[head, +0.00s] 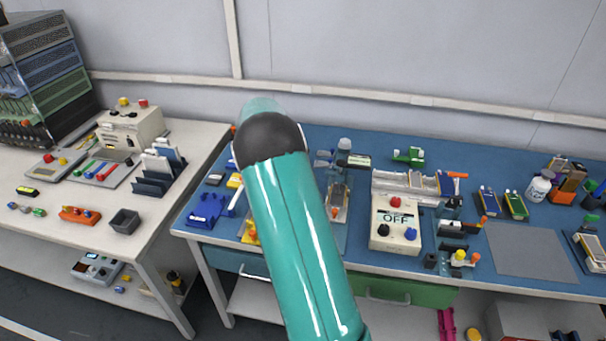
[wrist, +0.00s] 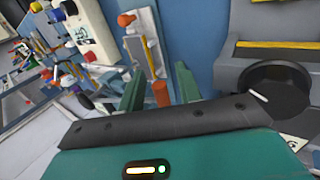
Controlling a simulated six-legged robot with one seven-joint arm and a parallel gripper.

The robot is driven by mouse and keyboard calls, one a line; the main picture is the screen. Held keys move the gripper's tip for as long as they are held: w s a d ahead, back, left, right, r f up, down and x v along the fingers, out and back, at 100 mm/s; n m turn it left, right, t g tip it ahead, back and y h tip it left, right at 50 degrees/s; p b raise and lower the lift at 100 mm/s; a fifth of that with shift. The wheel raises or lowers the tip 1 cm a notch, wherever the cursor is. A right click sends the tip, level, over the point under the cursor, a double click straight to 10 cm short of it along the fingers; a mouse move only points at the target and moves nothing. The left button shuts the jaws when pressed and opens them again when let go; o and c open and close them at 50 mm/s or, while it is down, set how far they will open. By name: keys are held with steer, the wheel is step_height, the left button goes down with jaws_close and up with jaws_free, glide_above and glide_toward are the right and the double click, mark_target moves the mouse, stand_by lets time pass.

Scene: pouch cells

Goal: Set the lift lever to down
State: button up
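In the wrist view my gripper (wrist: 159,78) shows two green fingers standing apart, with nothing held between them. An upright metal fixture (wrist: 153,48) stands just beyond the fingers. It has an orange-tipped lever (wrist: 126,19) at its top and an orange cylindrical part (wrist: 161,93) low down, seen between the fingers. I cannot tell for certain which of these is the lift lever, nor its setting. In the head view my teal arm hides the gripper, and a narrow fixture (head: 339,200) with an orange part shows just right of the arm.
A pale box reading OFF (head: 395,219), with red and blue knobs, stands right of the arm on the blue bench (head: 480,285). A grey machine (wrist: 235,75) with a black round knob (wrist: 273,90) is close on the wrist view's right. A grey mat (head: 530,248) is clear.

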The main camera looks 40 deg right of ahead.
steer(key=shift+r, duration=0.1)
steer(key=v, duration=1.3)
steer(key=shift+a+r, duration=0.15)
steer(key=shift+r, duration=0.15)
steer(key=shift+w, duration=0.1)
